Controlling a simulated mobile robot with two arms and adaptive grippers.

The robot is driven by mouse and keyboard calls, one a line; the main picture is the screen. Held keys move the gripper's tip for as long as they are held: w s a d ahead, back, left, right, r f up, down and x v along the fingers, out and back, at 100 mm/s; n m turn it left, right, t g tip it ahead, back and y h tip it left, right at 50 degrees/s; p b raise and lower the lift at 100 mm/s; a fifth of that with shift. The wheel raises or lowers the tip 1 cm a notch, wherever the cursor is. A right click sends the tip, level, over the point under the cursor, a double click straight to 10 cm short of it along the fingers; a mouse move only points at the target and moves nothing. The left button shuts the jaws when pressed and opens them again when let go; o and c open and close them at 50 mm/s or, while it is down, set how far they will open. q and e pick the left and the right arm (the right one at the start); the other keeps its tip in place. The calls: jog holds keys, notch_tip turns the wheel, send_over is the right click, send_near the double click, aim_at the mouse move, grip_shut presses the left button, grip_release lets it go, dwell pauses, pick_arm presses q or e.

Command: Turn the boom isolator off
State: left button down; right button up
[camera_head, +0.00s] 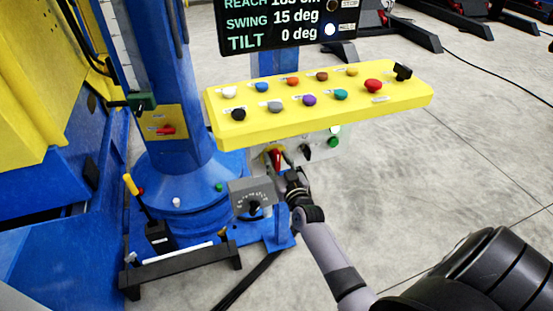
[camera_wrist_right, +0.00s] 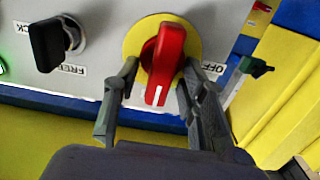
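The boom isolator appears to be the red rotary handle (camera_wrist_right: 165,60) on a yellow disc in the right wrist view. Its white mark points toward the bottom of the picture, and an OFF label (camera_wrist_right: 212,68) sits to its right. My right gripper (camera_wrist_right: 160,75) has one finger on each side of the handle, with a visible gap on the left; contact on the right is unclear. In the head view the red handle (camera_head: 275,157) shows below the yellow console, with my right gripper (camera_head: 286,177) in front of it. My left gripper is not in view.
A black LOCK/FREE knob (camera_wrist_right: 50,43) is left of the handle. The yellow console (camera_head: 225,103) with several coloured buttons overhangs the panel. A grey dial box (camera_head: 250,198) is close beside my right gripper. Another red handle (camera_head: 165,130) is on the blue column. Open floor lies right.

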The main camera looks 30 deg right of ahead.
jog(key=shift+w+d, duration=0.15)
jog(key=shift+w, duration=0.3)
grip_shut()
dwell(0.3)
